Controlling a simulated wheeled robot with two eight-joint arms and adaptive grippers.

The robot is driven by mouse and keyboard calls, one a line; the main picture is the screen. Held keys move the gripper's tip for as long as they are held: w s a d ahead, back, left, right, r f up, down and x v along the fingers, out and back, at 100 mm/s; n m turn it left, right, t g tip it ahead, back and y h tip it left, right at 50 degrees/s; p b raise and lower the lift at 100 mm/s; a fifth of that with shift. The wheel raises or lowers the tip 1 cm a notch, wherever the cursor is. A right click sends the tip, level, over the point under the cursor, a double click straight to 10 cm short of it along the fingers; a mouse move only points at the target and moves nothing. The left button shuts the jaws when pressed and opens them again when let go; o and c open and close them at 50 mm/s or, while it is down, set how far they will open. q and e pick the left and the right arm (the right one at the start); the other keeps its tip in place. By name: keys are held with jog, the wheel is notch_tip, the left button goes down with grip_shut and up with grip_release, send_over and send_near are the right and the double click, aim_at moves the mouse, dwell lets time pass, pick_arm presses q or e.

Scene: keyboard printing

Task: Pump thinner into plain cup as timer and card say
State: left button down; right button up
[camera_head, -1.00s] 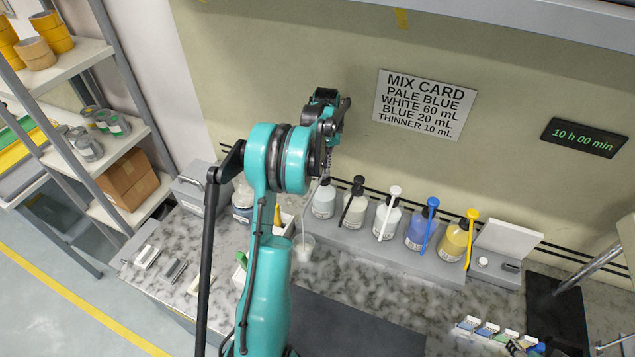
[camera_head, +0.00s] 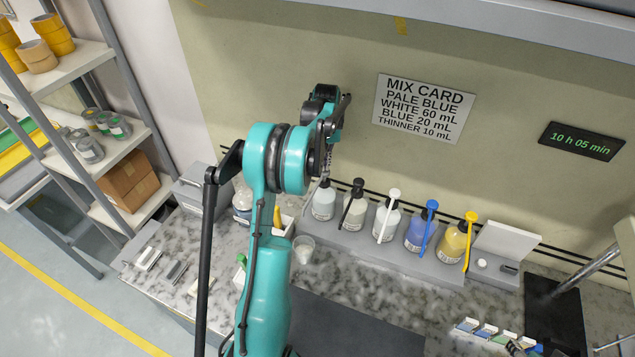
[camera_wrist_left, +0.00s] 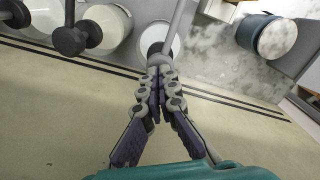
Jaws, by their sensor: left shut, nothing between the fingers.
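The leftmost bottle (camera_head: 323,203) on the grey rack has a grey pump; its label is too small to read. My left gripper (camera_head: 325,172) is shut and empty above this bottle. In the left wrist view the shut fingertips (camera_wrist_left: 162,68) are at the top of the pump, and its grey spout (camera_wrist_left: 180,22) runs away from them; contact is unclear. A clear plain cup (camera_head: 304,249) stands on the counter in front of the bottle. The mix card (camera_head: 424,106) reads pale blue, white 60 mL, blue 20 mL, thinner 10 mL. The timer (camera_head: 582,141) reads 10 h 05 min.
Bottles with a black pump (camera_head: 353,208), a white pump (camera_head: 387,218), a blue pump (camera_head: 420,228) and a yellow pump (camera_head: 455,240) stand to the right. A jar (camera_head: 242,205) is at the left. A dark mat (camera_head: 350,325) lies in front. Colour swatches (camera_head: 487,330) lie at the right.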

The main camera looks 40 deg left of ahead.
pick_arm(q)
notch_tip(320, 180, up, 7)
jog(key=p, duration=0.3)
dwell(0.7)
